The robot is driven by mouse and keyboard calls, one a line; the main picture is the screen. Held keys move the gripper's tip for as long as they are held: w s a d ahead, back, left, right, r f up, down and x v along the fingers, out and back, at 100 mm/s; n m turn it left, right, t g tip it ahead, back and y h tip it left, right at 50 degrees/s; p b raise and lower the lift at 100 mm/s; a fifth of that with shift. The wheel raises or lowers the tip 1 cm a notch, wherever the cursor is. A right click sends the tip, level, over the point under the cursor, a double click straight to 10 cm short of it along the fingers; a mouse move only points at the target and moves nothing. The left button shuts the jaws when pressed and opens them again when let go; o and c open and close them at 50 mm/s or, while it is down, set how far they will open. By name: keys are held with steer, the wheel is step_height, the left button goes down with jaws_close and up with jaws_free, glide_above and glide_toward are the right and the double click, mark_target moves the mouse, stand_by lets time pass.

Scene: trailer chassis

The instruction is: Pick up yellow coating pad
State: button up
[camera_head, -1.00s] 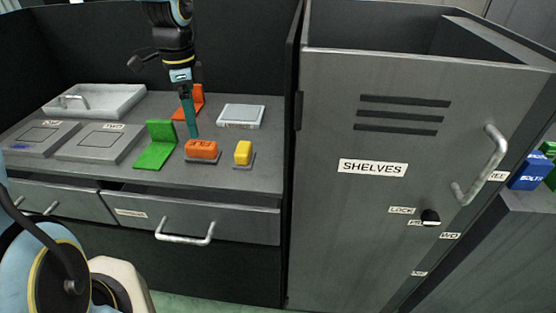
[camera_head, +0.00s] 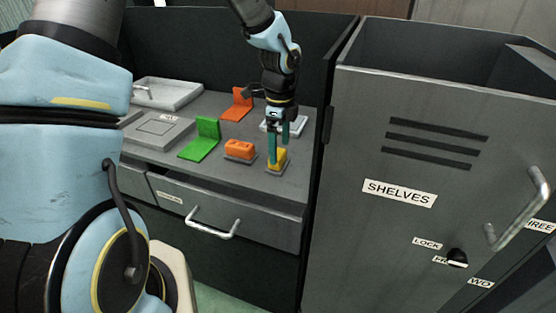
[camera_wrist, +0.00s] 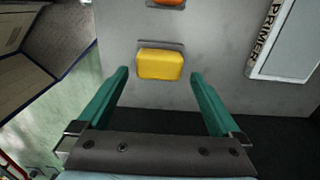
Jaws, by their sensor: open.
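The yellow coating pad (camera_head: 278,154) stands on a small grey base plate on the grey worktop, near its right front part. In the wrist view the yellow pad (camera_wrist: 160,64) lies ahead of and between my two green fingers, with clear space on both sides. My gripper (camera_head: 278,155) is open, pointing down over the pad, and the fingers partly cover it in the head view. In the wrist view my gripper (camera_wrist: 159,72) holds nothing, and the fingertips do not appear to touch the pad.
An orange pad (camera_head: 240,149) sits just left of the yellow one. A green bracket (camera_head: 203,140), an orange bracket (camera_head: 238,105) and a white-topped plate, labelled PRIMER in the wrist view (camera_wrist: 290,40), are nearby. The tall SHELVES cabinet (camera_head: 430,130) borders the worktop on the right.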

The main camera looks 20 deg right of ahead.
steer(key=shift+w+a+f, duration=0.1)
steer(key=shift+a+f, duration=0.05)
steer(key=shift+f, duration=0.8)
steer(key=shift+a+f, duration=0.1)
steer(key=shift+f, duration=0.8)
steer(key=c, duration=1.4)
step_height(320, 180, up, 10)
steer(key=shift+r+b, duration=0.1)
steer(key=shift+b, duration=0.2)
